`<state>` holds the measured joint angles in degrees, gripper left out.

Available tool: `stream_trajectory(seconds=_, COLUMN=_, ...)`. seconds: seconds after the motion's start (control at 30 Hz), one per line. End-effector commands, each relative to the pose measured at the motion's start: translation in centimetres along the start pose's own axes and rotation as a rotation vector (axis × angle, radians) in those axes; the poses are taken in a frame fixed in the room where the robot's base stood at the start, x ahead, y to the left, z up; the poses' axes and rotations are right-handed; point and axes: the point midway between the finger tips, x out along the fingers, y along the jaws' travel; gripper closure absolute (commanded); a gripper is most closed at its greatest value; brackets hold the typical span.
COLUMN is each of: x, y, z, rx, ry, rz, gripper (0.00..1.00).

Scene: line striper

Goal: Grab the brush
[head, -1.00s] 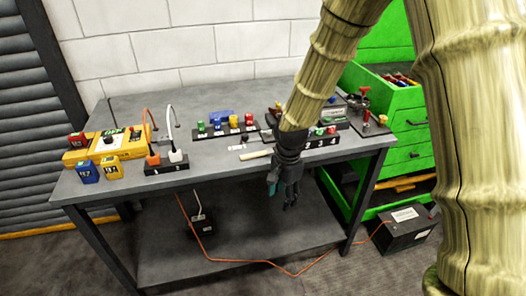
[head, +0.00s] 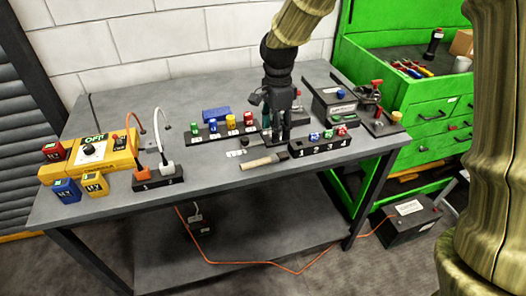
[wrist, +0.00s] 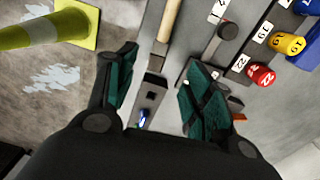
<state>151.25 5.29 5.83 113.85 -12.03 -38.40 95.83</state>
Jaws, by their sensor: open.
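The brush (head: 262,162) has a pale wooden handle and a dark end. It lies flat near the front edge of the workbench, left of a black numbered rack. In the wrist view the brush's handle (wrist: 170,20) runs out past the top edge, and its dark end lies between and beyond my fingertips. My gripper (head: 276,140) points down over the bench, just behind the dark end in the head view. In the wrist view my gripper (wrist: 160,60) has its two green-padded fingers spread apart, with nothing held. The exact height above the brush cannot be told.
The numbered rack (head: 320,146) with coloured knobs stands close on the right. Another rack of coloured knobs (head: 222,134) is behind. A yellow box (head: 92,150) and a cable block (head: 158,178) sit at left. The green drawer cabinet (head: 420,110) stands at right. Bare bench lies left of the brush.

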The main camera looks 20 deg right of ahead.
Motion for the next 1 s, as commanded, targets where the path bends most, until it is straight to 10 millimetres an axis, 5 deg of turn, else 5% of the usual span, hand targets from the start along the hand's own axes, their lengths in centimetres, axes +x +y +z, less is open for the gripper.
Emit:
stream_trajectory(seconds=0.4, x=4.7, y=0.1, z=0.1, rx=-0.002, ry=0.000, rz=0.003, gripper=0.48)
stream_trajectory(seconds=1.0, x=9.2, y=0.1, z=-0.5, rx=-0.001, ry=-0.001, rz=0.003, gripper=0.48)
